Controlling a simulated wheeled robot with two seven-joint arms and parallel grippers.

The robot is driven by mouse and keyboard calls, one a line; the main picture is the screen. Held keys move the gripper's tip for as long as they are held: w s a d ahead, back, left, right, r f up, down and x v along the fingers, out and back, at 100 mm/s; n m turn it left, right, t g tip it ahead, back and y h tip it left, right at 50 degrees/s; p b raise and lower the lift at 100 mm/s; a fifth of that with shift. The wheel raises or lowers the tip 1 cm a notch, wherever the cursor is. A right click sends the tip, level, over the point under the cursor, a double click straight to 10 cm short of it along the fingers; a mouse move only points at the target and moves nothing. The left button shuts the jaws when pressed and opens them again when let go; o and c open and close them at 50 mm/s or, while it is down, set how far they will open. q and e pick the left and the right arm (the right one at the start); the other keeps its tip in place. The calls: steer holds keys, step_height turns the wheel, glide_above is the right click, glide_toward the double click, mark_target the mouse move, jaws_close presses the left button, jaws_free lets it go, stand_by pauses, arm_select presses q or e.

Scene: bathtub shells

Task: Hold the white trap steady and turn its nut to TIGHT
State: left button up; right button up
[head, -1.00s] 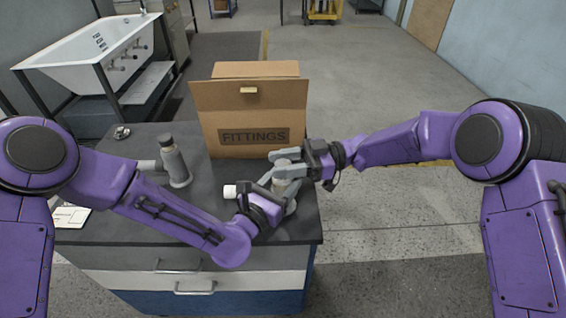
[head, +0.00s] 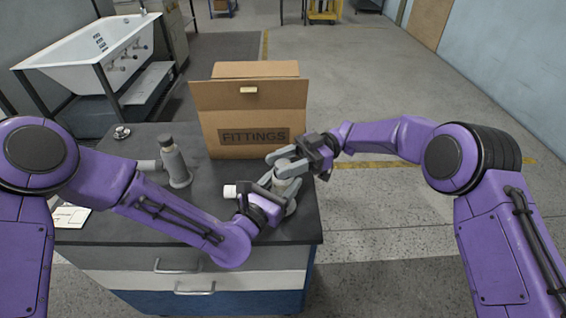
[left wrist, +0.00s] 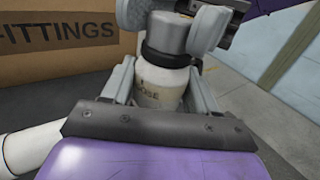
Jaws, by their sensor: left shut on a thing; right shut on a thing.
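The white trap (left wrist: 158,86) stands upright near the right end of the workbench; its white side pipe (head: 230,191) points left in the head view. My left gripper (head: 280,190) is shut around its white body, one finger on each side. Letters ending in "OSE" show on the body in the left wrist view, partly hidden. Above a black ring (left wrist: 165,57) sits the grey nut (left wrist: 170,33). My right gripper (head: 284,164) is shut on the nut from the back right, its fingers hiding part of it.
A cardboard box marked FITTINGS (head: 250,120) stands close behind the trap. A grey trap (head: 175,165) stands to the left on the workbench (head: 120,222), with a small metal part (head: 122,132) and a white card (head: 70,216). A bathtub (head: 88,50) stands at the back left.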

mark_target(283, 164)
steer(key=shift+a, duration=0.1)
steer(key=o, duration=0.9)
steer(key=shift+o, duration=0.2)
step_height(283, 164, up, 10)
steer(key=shift+r, duration=0.1)
arm_select(q)
steer(key=o, duration=1.2)
